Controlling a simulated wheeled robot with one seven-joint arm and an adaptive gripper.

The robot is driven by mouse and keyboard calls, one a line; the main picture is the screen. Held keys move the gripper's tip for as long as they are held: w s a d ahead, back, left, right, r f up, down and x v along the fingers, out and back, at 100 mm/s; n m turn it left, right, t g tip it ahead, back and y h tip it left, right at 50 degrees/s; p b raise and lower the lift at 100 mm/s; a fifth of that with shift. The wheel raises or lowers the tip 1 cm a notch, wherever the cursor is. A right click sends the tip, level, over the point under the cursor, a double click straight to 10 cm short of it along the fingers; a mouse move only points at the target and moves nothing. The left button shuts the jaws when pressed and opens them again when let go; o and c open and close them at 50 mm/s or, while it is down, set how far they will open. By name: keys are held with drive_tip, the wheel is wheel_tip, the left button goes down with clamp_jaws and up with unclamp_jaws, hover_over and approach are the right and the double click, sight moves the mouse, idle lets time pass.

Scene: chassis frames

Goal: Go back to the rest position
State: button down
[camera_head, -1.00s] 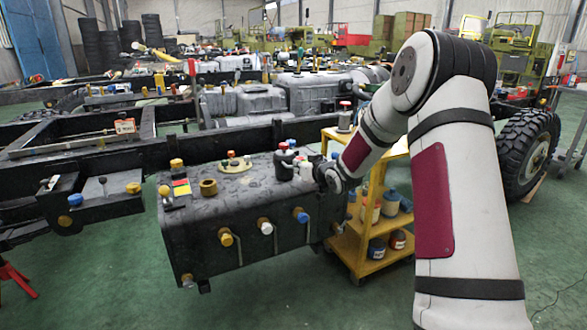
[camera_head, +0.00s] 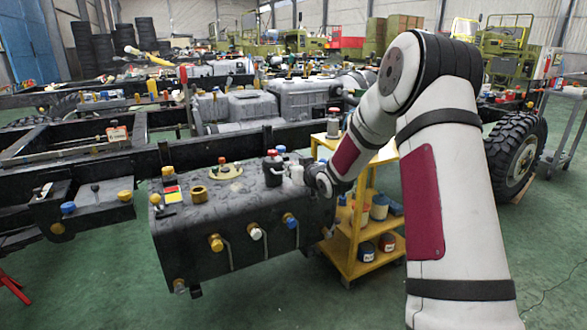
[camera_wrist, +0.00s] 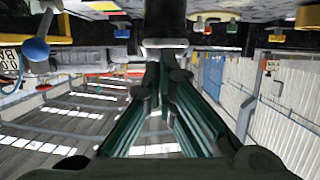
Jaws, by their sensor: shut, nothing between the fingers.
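My arm (camera_head: 455,190) comes up from the lower right of the head view, bends at the top, and its forearm slants down to the left. Its wrist end (camera_head: 320,180) is beside the right end of a black tank (camera_head: 235,240). In the wrist view my gripper (camera_wrist: 164,58) shows as dark fingers with green-edged links, closed together at the tips and empty. A pale part lies just past the tips, and I cannot tell whether they touch.
A yellow shelf cart (camera_head: 352,232) with several cans stands close behind the forearm. Black chassis rails (camera_head: 90,165) run behind the tank. Green floor (camera_head: 90,290) is clear in front.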

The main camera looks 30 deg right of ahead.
drive_tip(key=s+f, duration=0.5)
drive_tip(key=f, duration=0.1)
drive_tip(key=shift+f+p, duration=0.25)
drive_tip(key=shift+p, duration=0.2)
drive_tip(key=s+a+r+g+h, duration=0.1)
drive_tip(key=s+a+r+g, duration=0.25)
drive_tip(key=s+r, duration=0.35)
drive_tip(key=s+a+r+g+h, duration=0.1)
drive_tip(key=s+a+r+g, duration=0.3)
drive_tip(key=s, duration=0.5)
drive_tip(key=s+a+r+g+y, duration=0.15)
drive_tip(key=s+a, duration=0.25)
drive_tip(key=s, duration=0.9)
drive_tip(key=s+a+r+g, duration=0.1)
drive_tip(key=s+a+g, duration=0.25)
drive_tip(key=s, duration=0.85)
drive_tip(key=s+a+r+g+y, duration=0.15)
drive_tip(key=s+a, duration=0.25)
drive_tip(key=s, duration=0.9)
wheel_tip(320, 180, up, 32)
drive_tip(key=t+h+p, duration=0.1)
drive_tip(key=t+p, duration=0.2)
drive_tip(key=p, duration=2.7)
drive_tip(key=shift+w+d+r+t+p, duration=0.2)
drive_tip(key=shift+w+r+t+p, duration=0.05)
drive_tip(key=shift+w+t+p, duration=0.1)
